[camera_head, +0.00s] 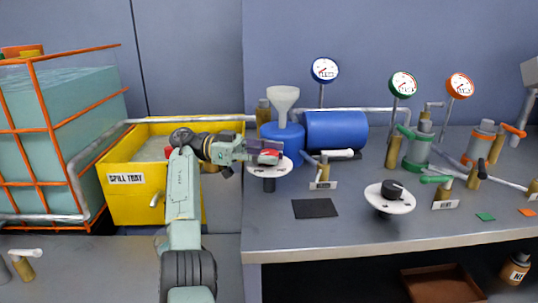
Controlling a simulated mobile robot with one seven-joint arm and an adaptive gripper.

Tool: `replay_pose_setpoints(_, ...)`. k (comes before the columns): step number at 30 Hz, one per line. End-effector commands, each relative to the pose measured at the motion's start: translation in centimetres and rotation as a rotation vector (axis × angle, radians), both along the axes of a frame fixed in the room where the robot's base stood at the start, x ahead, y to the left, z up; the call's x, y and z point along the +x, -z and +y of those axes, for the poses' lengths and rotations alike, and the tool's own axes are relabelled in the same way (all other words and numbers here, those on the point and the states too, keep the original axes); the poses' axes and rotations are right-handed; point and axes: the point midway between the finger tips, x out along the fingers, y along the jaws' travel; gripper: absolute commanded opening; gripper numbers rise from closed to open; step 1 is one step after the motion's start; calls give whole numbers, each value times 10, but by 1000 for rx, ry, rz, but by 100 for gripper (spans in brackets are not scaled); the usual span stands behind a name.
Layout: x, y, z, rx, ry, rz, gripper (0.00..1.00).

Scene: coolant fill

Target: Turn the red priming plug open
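The red priming plug (270,155) shows as a small red patch above a round white plate (283,168) on a dark post. My gripper (266,153) reaches in from the left, right at the plug, and hides much of it. The fingers overlap the plug in this view. I cannot tell whether they touch it or are closed on it. The plug's turn angle is not readable.
A blue tank with a white funnel (283,97) and a blue drum (336,131) stand close behind my gripper. A white-handled valve (325,168) is just right. A black knob (392,188) sits further right. A yellow spill tray (135,185) stands left.

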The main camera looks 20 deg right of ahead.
Motion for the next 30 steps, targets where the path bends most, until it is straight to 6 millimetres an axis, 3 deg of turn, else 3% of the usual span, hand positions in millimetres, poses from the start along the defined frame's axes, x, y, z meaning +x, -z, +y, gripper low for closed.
replay_pose_setpoints(9,-1,2,-1,4,5,0,57)
replay_pose_setpoints(20,-1,-3,0,2,2,0,58)
replay_pose_setpoints(30,-1,-64,-1,3,3,-3,58)
